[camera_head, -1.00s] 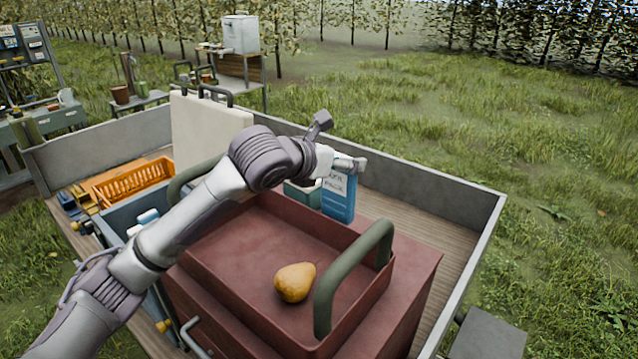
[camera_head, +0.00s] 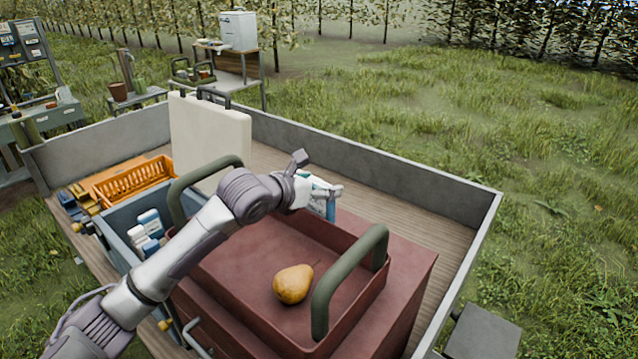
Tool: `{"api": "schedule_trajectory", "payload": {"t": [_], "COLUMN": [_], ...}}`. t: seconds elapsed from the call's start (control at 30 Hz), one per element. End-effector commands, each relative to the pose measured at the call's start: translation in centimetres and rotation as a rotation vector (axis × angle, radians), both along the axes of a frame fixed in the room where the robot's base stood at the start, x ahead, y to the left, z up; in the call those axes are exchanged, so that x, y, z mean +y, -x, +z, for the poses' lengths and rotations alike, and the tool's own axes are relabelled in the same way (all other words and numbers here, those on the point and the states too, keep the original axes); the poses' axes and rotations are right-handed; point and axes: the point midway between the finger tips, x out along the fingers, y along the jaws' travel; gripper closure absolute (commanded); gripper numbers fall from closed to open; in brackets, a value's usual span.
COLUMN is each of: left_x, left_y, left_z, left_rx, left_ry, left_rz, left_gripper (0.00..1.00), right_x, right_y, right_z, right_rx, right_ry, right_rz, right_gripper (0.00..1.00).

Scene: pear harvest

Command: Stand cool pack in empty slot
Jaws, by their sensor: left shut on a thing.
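My left gripper (camera_head: 330,189) is shut on a blue and white cool pack (camera_head: 328,208). It holds the pack above the far edge of the red tray (camera_head: 367,287), and the gripper hides much of the pack. A blue-grey open cool box (camera_head: 118,240) stands to the left of the tray. White and blue packs (camera_head: 150,222) stand in it at its visible end. My left arm hides part of the box, and I cannot make out an empty slot. My right gripper is not in view.
A yellow pear (camera_head: 293,284) lies in the tray, which has green handles (camera_head: 337,290) and sits on a red chest. A cream lid or board (camera_head: 210,140) stands upright behind the cool box. An orange crate (camera_head: 135,181) lies at the left. Grey trailer walls (camera_head: 400,180) surround these.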

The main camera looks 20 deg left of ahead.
Motion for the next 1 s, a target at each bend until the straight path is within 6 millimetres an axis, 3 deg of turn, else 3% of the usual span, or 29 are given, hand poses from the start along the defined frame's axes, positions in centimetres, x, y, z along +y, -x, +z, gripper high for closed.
{"api": "schedule_trajectory", "payload": {"t": [0.03, 0.13, 0.57, 0.67, 1.0], "left_x": [0.0, 0.0, 0.2, 0.7, 3.2], "left_y": [0.0, 0.0, 0.2, 1.3, 7.4], "left_z": [-0.1, -0.1, 0.3, 0.7, 3.3], "left_rx": [0.000, 0.001, 0.000, -0.004, -0.002], "left_ry": [0.000, -0.001, -0.001, -0.004, -0.006], "left_rz": [0.001, 0.001, 0.001, 0.001, 0.002], "left_gripper": [0.18, 0.01, 0.00, 0.00, 0.00], "right_x": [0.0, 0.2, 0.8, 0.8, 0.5], "right_y": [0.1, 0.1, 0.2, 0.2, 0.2], "right_z": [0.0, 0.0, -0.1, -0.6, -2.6], "right_rx": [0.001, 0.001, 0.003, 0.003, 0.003], "right_ry": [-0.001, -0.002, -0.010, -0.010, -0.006], "right_rz": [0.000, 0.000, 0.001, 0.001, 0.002], "right_gripper": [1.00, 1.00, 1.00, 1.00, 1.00]}}
